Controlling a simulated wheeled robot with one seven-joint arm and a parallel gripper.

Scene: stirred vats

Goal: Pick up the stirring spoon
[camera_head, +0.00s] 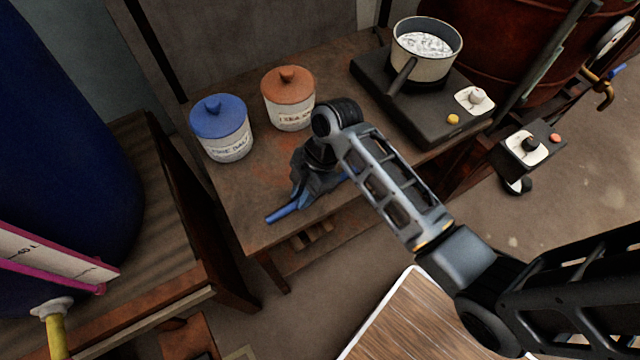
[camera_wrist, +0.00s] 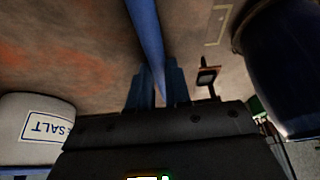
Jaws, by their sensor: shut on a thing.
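The stirring spoon is blue; its handle end (camera_head: 283,214) sticks out to the lower left of my gripper (camera_head: 300,202) in the head view. In the wrist view the blue spoon shaft (camera_wrist: 146,35) runs from the top edge down between the two fingers of my gripper (camera_wrist: 158,88). My gripper is shut on the spoon, low over the front part of the wooden table (camera_head: 246,222). The rest of the spoon is mostly hidden behind my gripper and arm. I cannot tell whether the spoon touches the table.
A blue-lidded salt jar (camera_head: 222,128) and an orange-lidded jar (camera_head: 289,98) stand behind my gripper. A pot (camera_head: 424,62) with white contents sits on a dark hot plate (camera_head: 425,115) to the right. A large blue vat (camera_head: 50,150) stands at the left.

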